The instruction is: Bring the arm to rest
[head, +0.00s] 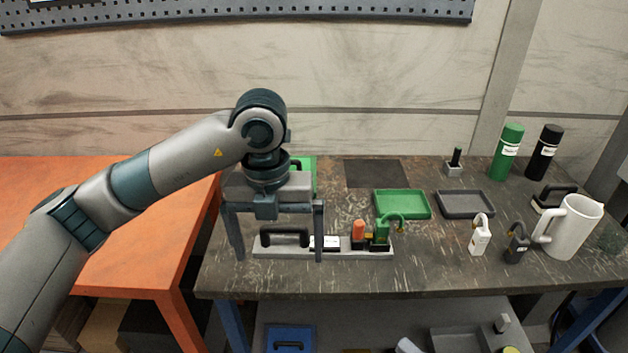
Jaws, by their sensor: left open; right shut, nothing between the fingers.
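My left arm comes in from the left, and its gripper (279,256) points down with its two fingers wide apart. The fingers straddle the left part of a long grey base (345,252) on the dark table. A black handle (285,230) on this base shows between the fingers. I cannot tell whether either finger touches the base. A white label (331,243), an orange piece (358,229) and a green padlock-like piece (383,230) sit on the base right of the fingers. My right gripper is not in view.
A green tray (402,217) and a dark grey tray (466,216) lie behind and right. A white padlock (480,236), black padlock (516,244), white mug (572,228), green bottle (506,153) and black bottle (544,153) stand right. An orange table (130,263) adjoins left.

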